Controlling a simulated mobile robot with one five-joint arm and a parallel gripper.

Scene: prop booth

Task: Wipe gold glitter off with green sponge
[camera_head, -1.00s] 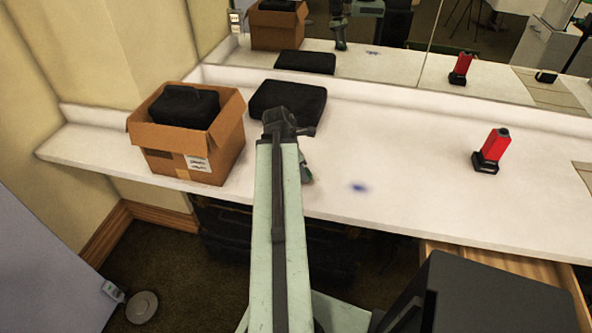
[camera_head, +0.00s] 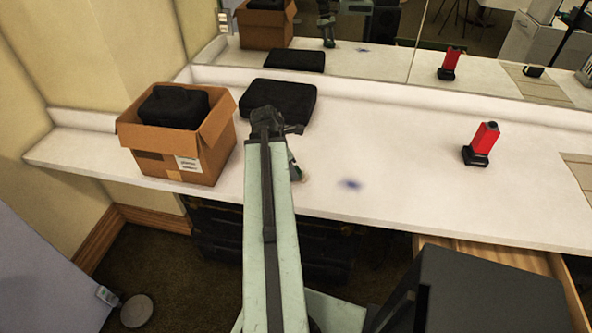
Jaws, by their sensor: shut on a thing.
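My gripper (camera_head: 296,172) is low over the white counter, just right of my arm, and mostly hidden behind it. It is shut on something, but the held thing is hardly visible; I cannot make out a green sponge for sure. A small pale tan patch (camera_head: 305,179) shows on the counter right beside the gripper; I cannot tell if it is gold glitter. A blurred blue-violet smudge (camera_head: 350,184) lies on the counter farther right, apart from the gripper.
An open cardboard box (camera_head: 180,160) holding a black case stands at left. A flat black case (camera_head: 277,102) lies behind my arm. A red item with a black base (camera_head: 482,145) stands at right. A mirror (camera_head: 340,45) lines the back. The counter between smudge and red item is clear.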

